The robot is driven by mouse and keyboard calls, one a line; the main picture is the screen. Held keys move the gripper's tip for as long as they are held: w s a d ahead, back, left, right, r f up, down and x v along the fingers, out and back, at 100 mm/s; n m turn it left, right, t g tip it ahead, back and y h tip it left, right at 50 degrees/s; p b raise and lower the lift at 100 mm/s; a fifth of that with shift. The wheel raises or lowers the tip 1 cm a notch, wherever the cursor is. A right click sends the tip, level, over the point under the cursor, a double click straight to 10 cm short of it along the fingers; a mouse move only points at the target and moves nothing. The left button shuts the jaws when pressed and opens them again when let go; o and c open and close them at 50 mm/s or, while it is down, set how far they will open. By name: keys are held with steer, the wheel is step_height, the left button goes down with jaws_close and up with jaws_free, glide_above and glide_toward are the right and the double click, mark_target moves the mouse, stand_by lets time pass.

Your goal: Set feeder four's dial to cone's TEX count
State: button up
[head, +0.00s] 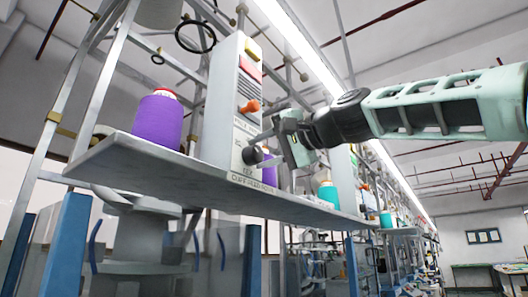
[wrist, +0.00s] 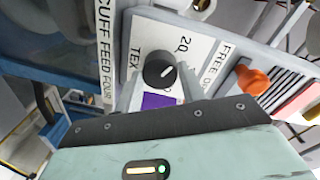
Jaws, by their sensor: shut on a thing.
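The dial (wrist: 158,73) is a round black knob with a white pointer line, on a white panel marked TEX. In the wrist view its pointer slants up and right, roughly toward a printed number that looks like 20. A purple patch (wrist: 155,101) shows below it. My gripper (wrist: 159,88) has a finger on either side of the dial and is shut on it. In the head view my gripper (head: 263,150) reaches the dial (head: 250,155) low on the panel (head: 222,110). A purple cone (head: 158,120) stands left of the panel; no count is readable on it.
An orange lever (wrist: 252,80), by the word FREE, sticks out above the dial; it also shows in the head view (head: 250,106). The grey shelf (head: 120,160) has an edge label (wrist: 105,45) reading CUFF FEED FOUR. Teal cones (head: 328,193) stand farther right.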

steer(key=shift+f, duration=0.1)
steer(key=o, duration=1)
steer(key=b+v, duration=0.6)
steer(key=v, duration=1.1)
steer(key=shift+s+d, duration=0.1)
steer(key=shift+d, duration=0.1)
